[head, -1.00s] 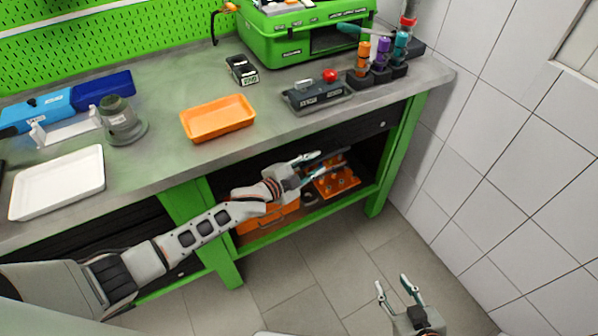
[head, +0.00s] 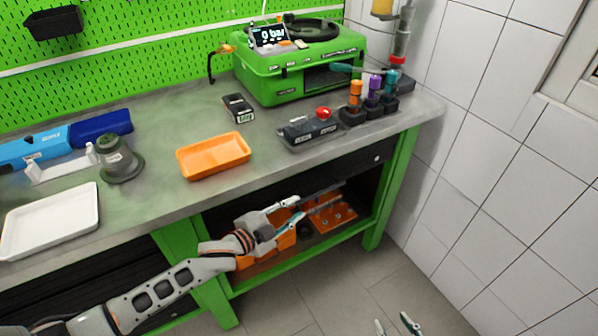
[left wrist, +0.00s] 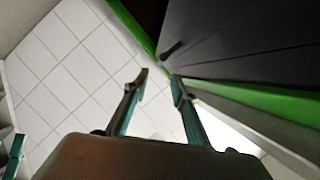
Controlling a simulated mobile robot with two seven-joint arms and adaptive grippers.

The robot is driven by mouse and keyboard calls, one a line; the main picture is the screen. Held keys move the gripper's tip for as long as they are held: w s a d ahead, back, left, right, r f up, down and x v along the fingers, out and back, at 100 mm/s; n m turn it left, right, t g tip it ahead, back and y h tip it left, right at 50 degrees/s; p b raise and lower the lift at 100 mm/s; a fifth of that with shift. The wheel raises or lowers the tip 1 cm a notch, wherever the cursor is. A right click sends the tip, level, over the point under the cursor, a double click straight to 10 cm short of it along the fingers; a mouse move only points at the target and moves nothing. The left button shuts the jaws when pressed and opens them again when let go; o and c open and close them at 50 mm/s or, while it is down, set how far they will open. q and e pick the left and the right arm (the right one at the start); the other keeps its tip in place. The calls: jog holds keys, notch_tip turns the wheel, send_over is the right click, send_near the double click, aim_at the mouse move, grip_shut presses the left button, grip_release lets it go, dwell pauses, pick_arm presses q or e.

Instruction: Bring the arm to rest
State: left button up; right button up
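My left arm (head: 165,292) reaches in from the lower left, in front of the green-legged workbench (head: 385,190). My left gripper (head: 300,208) is below the tabletop edge, in front of the open lower shelf. It is open and empty. In the left wrist view its two fingers (left wrist: 160,75) stand apart with only tiled surface and a dark bench panel beyond. Only the fingertips of my right gripper (head: 396,321) show at the bottom edge of the head view, apart and empty. The rest of the right arm is out of view.
On the tabletop are an orange tray (head: 214,157), a white tray (head: 50,222), a grey pump part (head: 118,160) and a green testbench case (head: 300,72). Orange bins (head: 272,250) sit on the lower shelf. A tiled wall (head: 490,150) bounds the right. Floor in front is clear.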

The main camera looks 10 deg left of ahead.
pick_arm(q)
jog(key=s+a+f+n+y, duration=0.2)
jog(key=s+a+f+n, duration=0.1)
jog(key=s, duration=0.5)
jog(key=s+a+f+n+g+y, duration=0.1)
jog(key=s+a+f+n, duration=0.3)
jog(key=s, duration=0.4)
jog(key=s+a+f+n+y, duration=0.3)
jog(key=s+a+f+n, duration=0.1)
jog(key=s, duration=0.5)
jog(key=a+n, duration=0.1)
jog(key=n, duration=0.1)
jog(key=shift+a+n, duration=0.15)
jog(key=shift+n, duration=0.15)
jog(key=shift+f, duration=0.1)
jog(key=shift+c, duration=0.4)
